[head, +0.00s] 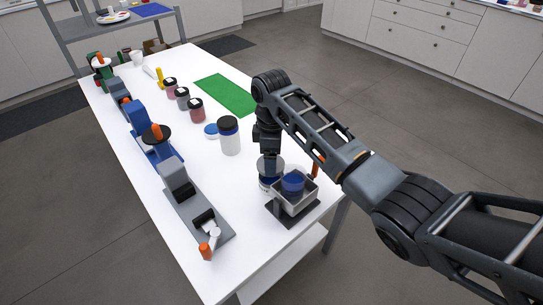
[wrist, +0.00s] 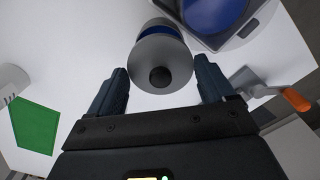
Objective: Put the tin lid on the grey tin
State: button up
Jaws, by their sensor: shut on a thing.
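The tin lid (wrist: 162,58) is a grey disc with a dark round knob. In the wrist view it lies between the two fingers of my gripper (wrist: 161,84), which is shut on its sides. The grey tin (wrist: 158,29), with a blue band, shows just beyond the lid. In the head view the grey tin (head: 265,184) stands on the white table below my gripper (head: 269,157), with the lid (head: 272,167) at its top. I cannot tell whether the lid is touching the tin's rim.
A metal scale pan (head: 306,198) holding a blue thing stands close to the tin's right. A white jar with a dark cap (head: 229,137) and a blue lid (head: 211,130) are to the left. Several machines line the table's left edge. A green mat (head: 226,95) lies farther back.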

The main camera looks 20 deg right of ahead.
jog(key=shift+r+p, duration=0.1)
jog(key=shift+p, duration=0.25)
jog(key=shift+d+f+b, duration=0.1)
jog(key=shift+f+b, duration=0.7)
jog(key=shift+f, duration=0.9)
jog(key=shift+f, duration=0.8)
dwell(0.9)
jog(key=o, duration=0.9)
jog(key=shift+s, duration=0.1)
notch_tip(320, 180, up, 8)
